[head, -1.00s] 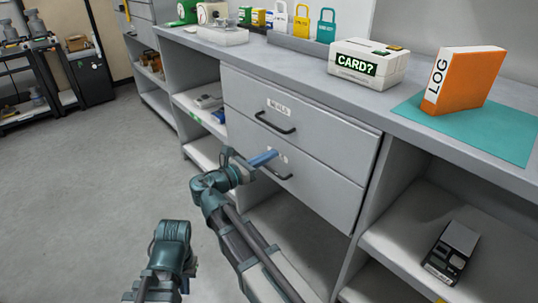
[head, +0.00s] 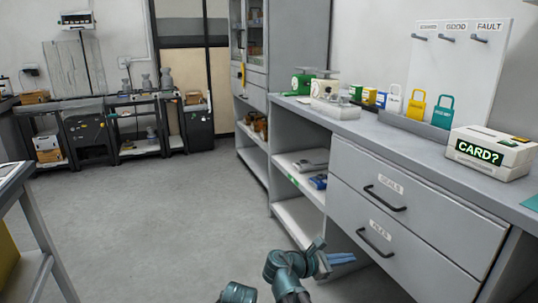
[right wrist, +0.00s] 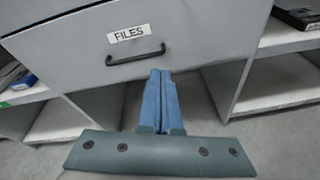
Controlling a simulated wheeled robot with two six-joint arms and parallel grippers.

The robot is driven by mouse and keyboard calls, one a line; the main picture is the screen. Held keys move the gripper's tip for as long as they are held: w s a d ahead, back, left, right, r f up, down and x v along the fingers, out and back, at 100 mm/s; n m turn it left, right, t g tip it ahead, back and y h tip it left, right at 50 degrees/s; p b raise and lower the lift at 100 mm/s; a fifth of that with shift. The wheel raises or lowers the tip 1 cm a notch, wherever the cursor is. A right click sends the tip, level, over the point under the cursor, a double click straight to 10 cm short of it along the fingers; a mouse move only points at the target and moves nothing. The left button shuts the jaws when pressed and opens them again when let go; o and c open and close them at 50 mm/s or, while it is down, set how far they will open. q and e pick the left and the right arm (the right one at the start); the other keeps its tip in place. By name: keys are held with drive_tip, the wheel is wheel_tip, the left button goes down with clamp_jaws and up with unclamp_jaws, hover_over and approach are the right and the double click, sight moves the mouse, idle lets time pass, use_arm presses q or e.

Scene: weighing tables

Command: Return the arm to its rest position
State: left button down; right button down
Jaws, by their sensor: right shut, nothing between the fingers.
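My right gripper (head: 343,258) is in front of the lower drawer of the grey counter in the head view. Its blue fingers are together and empty. In the right wrist view the fingers (right wrist: 160,95) point at the drawer labelled FILES (right wrist: 190,40), just below its dark handle (right wrist: 135,57); I cannot tell the exact gap. The drawer is closed. A teal part of my left arm (head: 238,292) shows at the bottom edge of the head view; its fingers are not visible.
The grey counter (head: 440,145) runs along the right, with the upper drawer (head: 425,205) closed and open shelves (head: 300,218) beside it. A CARD? box (head: 490,152) and several padlocks stand on top. A table edge (head: 15,178) is at the left. The floor (head: 165,225) between is clear.

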drive_tip(key=s+a+f+m+g+y+p, duration=0.1)
drive_tip(key=s+a+f+m+g+y, duration=0.2)
drive_tip(key=s+a+f+m+y, duration=0.45)
drive_tip(key=s+a+f+m+g+y+p, duration=0.2)
drive_tip(key=s+a+f+m+y, duration=0.4)
drive_tip(key=s+a, duration=0.4)
wheel_tip(320, 180, up, 38)
drive_tip(key=w+a+m+p, duration=0.1)
drive_tip(key=p, duration=3.6)
drive_tip(key=shift+a+r, duration=0.15)
drive_tip(key=shift+a, duration=0.25)
drive_tip(key=shift+w+h, duration=0.1)
drive_tip(key=shift+h, duration=0.15)
